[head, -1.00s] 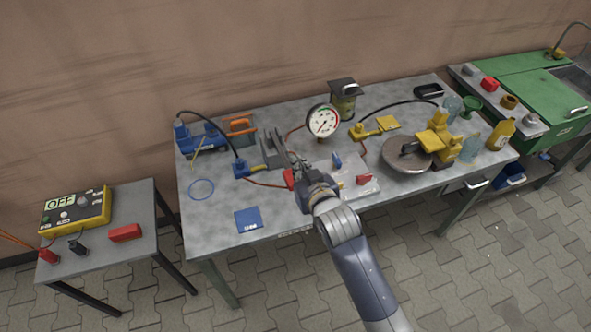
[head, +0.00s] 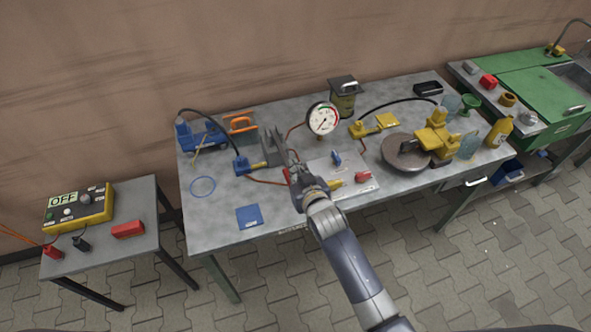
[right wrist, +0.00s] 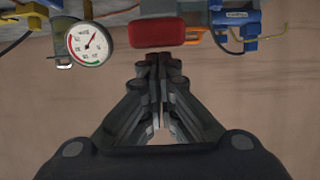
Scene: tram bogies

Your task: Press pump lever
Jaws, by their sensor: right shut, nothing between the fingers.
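My right gripper (head: 291,172) is over the front middle of the grey table, in front of the grey upright bracket. Its fingers are shut and empty. In the right wrist view the fingertips (right wrist: 160,60) are right at a red block-shaped part (right wrist: 163,32); I cannot tell whether they touch it. In the head view the arm hides most of this part. A blue pump unit (head: 203,135) with a black hose stands at the table's left. A yellow pump unit (head: 362,128) with a yellow pedal plate (head: 387,120) stands right of the gauge (head: 322,118). My left gripper is out of view.
A pale panel (head: 325,168) with blue (head: 336,157) and red (head: 362,177) handles lies right of my gripper. A round metal dish (head: 392,158) and bottles are farther right. A yellow box reading OFF (head: 80,207) stands on the left side table. The table's front left is mostly clear.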

